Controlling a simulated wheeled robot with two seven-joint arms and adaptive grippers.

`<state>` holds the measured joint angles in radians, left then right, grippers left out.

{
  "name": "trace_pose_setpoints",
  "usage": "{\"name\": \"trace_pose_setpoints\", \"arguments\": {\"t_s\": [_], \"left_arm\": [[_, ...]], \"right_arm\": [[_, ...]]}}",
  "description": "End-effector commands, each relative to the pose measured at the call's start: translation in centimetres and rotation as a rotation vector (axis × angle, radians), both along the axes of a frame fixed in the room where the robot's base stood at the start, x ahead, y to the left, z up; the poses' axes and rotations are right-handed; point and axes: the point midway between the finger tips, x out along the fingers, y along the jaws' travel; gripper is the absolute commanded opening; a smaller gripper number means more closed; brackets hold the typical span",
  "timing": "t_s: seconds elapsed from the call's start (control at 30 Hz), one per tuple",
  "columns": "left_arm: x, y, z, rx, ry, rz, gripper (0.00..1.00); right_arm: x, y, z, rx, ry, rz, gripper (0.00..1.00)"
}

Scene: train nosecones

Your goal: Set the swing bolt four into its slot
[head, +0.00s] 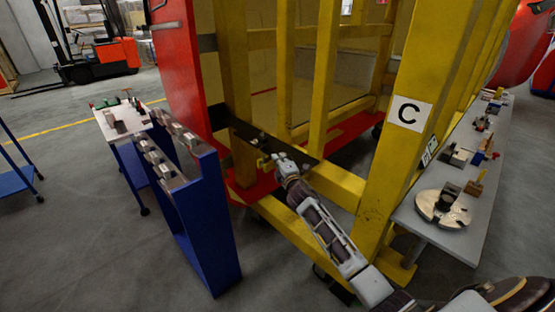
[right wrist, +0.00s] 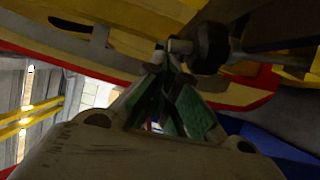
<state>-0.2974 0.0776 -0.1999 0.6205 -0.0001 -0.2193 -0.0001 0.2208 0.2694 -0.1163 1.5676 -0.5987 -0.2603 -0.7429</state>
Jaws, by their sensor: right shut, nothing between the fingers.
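My right gripper (head: 270,161) reaches into the lower front of the yellow frame, beside a dark bracket (head: 247,132). In the right wrist view my right gripper's green-padded fingers (right wrist: 166,62) come together at the tips and hold nothing. Just above the tips is what looks like the swing bolt, a short pale metal rod with a round black end (right wrist: 211,46). The fingertips are at or very close to the rod; I cannot tell whether they touch. I cannot make out the slot or which bolt is number four. My left gripper is not in view.
A blue rack (head: 209,215) with metal blocks stands left of the yellow frame (head: 330,180). A red panel (head: 182,60) rises behind it. A grey bench (head: 462,238) with tools runs along the right. A yellow post marked C (head: 408,112) stands near my right arm.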

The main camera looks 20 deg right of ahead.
Motion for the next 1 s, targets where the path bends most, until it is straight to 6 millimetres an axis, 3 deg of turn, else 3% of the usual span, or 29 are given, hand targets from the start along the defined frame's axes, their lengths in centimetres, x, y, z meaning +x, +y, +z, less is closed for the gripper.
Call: {"name": "trace_pose_setpoints", "arguments": {"t_s": [1.0], "left_arm": [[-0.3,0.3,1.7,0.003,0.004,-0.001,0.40]], "right_arm": [[1.7,-4.9,1.7,0.012,0.004,-0.001,0.00]]}}
